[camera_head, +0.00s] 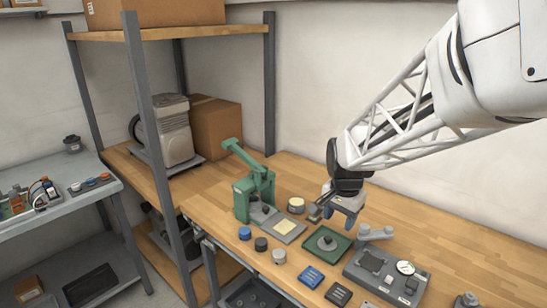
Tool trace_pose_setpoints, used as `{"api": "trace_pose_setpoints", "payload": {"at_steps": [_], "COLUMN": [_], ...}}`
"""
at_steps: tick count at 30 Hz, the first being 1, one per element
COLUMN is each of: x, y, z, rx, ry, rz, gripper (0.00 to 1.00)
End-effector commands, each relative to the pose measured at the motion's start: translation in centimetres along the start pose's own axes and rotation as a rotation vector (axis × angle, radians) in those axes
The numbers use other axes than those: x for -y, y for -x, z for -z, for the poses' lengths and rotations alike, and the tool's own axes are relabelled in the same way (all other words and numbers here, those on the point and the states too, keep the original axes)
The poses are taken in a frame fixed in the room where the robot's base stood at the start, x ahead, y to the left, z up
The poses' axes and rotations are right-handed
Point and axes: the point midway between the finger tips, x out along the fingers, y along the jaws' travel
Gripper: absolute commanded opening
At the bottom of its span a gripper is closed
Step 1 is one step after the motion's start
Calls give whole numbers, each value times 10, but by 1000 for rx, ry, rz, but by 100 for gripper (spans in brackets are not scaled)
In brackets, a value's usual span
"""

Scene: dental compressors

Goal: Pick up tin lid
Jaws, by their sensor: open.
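No thing in view can be told for sure as the tin lid; the parts are small. A round tin-like piece with a pale top (296,205) stands on the wooden bench, just left of my gripper. A blue round piece (245,233), a dark one (261,243) and a grey one (279,256) stand in a row nearer the bench's front edge. My gripper (338,213) is open and points down above the bench, behind the green square tray (343,251). The arm and gripper hide part of the bench behind them.
A grey fixture plate (371,284) lies right of the green tray. Blue (311,277) and black (338,294) blocks lie in front. A shelf post (161,150) rises at left. The bench's right side is mostly clear.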

Motion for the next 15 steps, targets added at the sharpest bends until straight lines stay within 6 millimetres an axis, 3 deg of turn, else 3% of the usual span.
{"api": "trace_pose_setpoints", "payload": {"at_steps": [9,15], "x": [37,51], "y": [-60,-90], "z": [51,72], "rx": [34,45], "ry": [-233,-339], "rz": [-37,-55], "gripper": [53,53]}}
